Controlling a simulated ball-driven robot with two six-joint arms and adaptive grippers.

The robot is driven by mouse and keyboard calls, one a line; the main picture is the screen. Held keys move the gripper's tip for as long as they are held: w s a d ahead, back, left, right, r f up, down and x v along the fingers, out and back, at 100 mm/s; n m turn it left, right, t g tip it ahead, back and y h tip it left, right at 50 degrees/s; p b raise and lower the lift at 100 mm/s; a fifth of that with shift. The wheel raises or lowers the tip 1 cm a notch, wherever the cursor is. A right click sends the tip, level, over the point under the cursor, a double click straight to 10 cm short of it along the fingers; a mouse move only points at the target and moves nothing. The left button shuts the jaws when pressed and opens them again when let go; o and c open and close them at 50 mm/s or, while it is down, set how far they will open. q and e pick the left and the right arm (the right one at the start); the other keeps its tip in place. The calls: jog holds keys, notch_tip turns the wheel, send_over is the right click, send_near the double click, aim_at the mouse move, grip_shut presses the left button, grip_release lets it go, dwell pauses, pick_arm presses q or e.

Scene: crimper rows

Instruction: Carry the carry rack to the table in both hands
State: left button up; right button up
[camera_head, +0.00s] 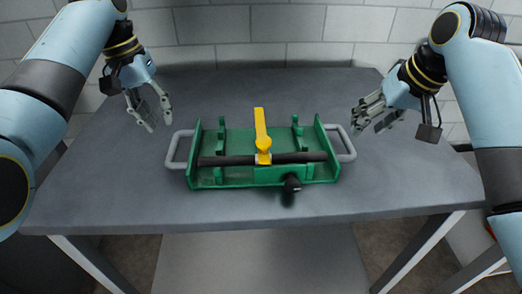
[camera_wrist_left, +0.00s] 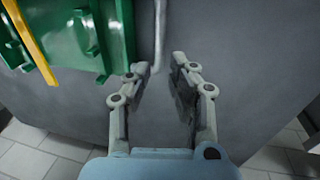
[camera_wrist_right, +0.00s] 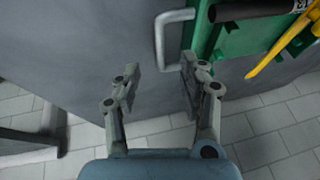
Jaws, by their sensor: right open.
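The green carry rack (camera_head: 235,178) sits on the grey table (camera_head: 230,212), with a grey loop handle at each end. A dark bar lies across it, and a yellow lever stands up at its middle. My left gripper (camera_head: 157,119) is open and empty, above and behind the left handle (camera_head: 177,150). My right gripper (camera_head: 368,122) is open and empty, above and to the right of the right handle (camera_head: 346,143). In the left wrist view the handle (camera_wrist_left: 159,35) passes just beyond the open fingers. In the right wrist view the handle (camera_wrist_right: 160,40) is beyond the open fingers.
A white block wall (camera_head: 270,40) stands behind the table. The table top is clear on both sides of the rack and behind it.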

aim_at(173, 142)
pick_arm(q)
jog(key=f, duration=0.2)
jog(key=d+f, duration=0.1)
jog(key=f, duration=0.5)
jog(key=shift+d+f, duration=0.1)
jog(key=shift+d, duration=0.3)
pick_arm(e)
jog(key=x, duration=0.8)
jog(key=shift+f, duration=0.25)
pick_arm(q)
jog(key=shift+c, duration=0.2)
grip_shut()
pick_arm(e)
jog(key=c, duration=0.5)
grip_shut()
pick_arm(q)
jog(key=shift+w, duration=0.1)
pick_arm(e)
jog(key=shift+r, duration=0.1)
